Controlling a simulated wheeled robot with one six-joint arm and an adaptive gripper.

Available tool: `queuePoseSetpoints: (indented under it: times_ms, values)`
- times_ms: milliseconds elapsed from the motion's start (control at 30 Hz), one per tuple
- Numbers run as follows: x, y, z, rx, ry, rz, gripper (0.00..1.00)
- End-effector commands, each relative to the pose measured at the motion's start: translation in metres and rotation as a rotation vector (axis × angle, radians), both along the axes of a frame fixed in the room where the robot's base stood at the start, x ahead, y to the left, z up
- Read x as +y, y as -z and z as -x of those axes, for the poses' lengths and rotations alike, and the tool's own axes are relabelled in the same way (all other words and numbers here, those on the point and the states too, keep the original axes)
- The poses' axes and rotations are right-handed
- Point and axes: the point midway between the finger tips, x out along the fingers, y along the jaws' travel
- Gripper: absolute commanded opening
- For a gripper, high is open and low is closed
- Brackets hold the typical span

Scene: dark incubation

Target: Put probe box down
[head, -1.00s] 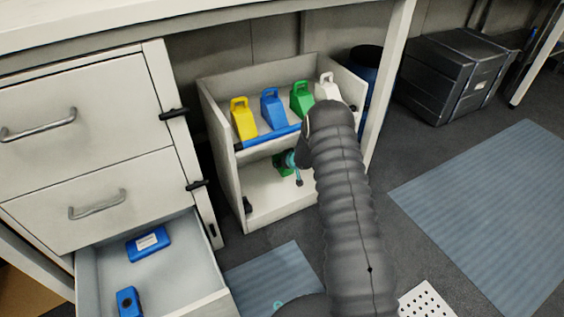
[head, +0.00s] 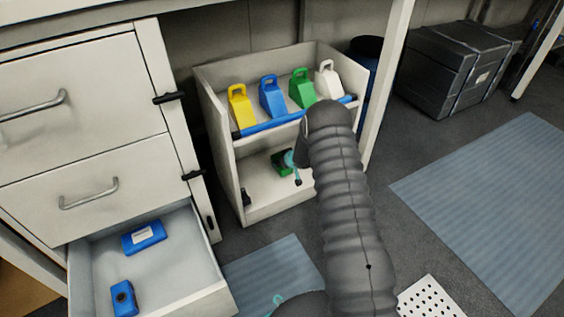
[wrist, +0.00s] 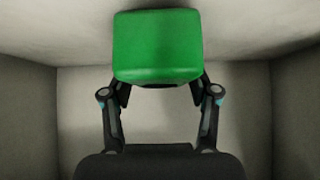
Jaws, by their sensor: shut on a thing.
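The probe box appears to be the green box (head: 281,162) inside the lower compartment of the open shelf unit (head: 222,155). My gripper (wrist: 160,88) is shut on this green box, with one finger at each side of its lower end in the wrist view. In the head view, my arm covers the right part of the compartment and much of the gripper. Pale walls surround the box in the wrist view. I cannot tell whether the box touches the compartment floor.
The upper shelf holds yellow (head: 240,105), blue (head: 272,99), green (head: 302,90) and white (head: 328,80) handled containers behind a blue bar (head: 270,126). An open drawer (head: 190,304) with two blue boxes stands at left. A desk leg (head: 389,90) is close at right.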

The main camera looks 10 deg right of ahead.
Motion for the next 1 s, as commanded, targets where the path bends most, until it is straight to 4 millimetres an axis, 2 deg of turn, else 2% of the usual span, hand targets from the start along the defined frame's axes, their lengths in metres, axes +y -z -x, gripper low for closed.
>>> queuePoseSetpoints:
  times_ms: [700,733,800,833,1000]
  values:
    - [0.0,0.011,-0.001,-0.002,-0.001,0.0,0.0]
    - [0.0,0.01,-0.001,-0.002,-0.001,0.0,0.67]
    - [0.0,0.01,-0.001,-0.002,-0.001,0.0,0.85]
    - [0.0,0.01,-0.001,-0.002,0.0,-0.001,0.89]
    - [0.0,0.011,0.0,-0.001,0.0,0.0,0.89]
